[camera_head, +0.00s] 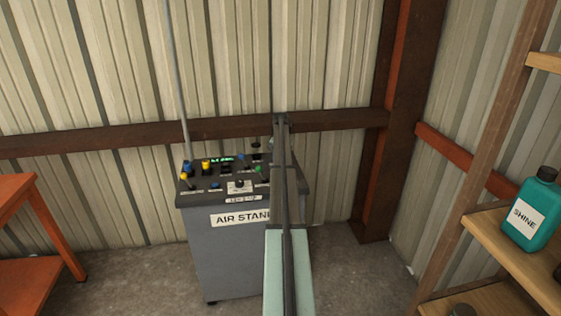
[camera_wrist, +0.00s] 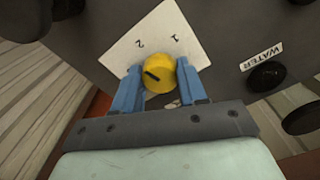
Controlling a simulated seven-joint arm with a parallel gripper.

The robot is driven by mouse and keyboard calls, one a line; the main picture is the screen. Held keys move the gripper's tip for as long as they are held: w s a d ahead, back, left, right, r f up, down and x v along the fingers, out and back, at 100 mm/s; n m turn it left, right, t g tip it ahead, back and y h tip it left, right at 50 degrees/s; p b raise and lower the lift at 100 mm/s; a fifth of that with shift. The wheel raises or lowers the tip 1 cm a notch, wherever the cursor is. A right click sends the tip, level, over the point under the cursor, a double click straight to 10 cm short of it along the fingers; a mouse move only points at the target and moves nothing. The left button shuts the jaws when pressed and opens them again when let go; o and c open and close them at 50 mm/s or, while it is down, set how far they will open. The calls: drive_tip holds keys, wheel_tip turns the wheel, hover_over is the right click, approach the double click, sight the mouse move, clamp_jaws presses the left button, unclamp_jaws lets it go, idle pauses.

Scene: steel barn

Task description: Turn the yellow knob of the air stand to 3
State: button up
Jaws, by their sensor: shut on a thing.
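The yellow knob (camera_wrist: 160,75) sits on a pale dial plate (camera_wrist: 122,36) in the wrist view. The numerals 1 and 2 show on the plate; no 3 is visible, and the left finger covers part of the plate. The knob's dark mark lies on its left side, pointing left and slightly up, past the 2. My gripper (camera_wrist: 159,68) is shut on the knob, with one blue finger on each side. In the head view the grey air stand (camera_head: 226,255) stands against the wall, and my arm covers its right part and the gripped knob.
A black knob (camera_wrist: 266,76) beside a WATER label is to the right of the gripper. Several small coloured controls crowd the stand's top. An orange table (camera_head: 20,205) is at left; wooden shelves (camera_head: 515,262) with a teal SHINE bottle (camera_head: 532,210) are at right.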

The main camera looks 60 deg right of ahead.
drive_tip(key=n, duration=0.8)
drive_tip(key=shift+s+n, duration=0.1)
drive_tip(key=shift+n, duration=0.5)
drive_tip(key=o, duration=1.1)
drive_tip(key=shift+c, duration=0.2)
wheel_tip(320, 180, up, 14)
drive_tip(key=shift+f, duration=0.1)
idle(0.4)
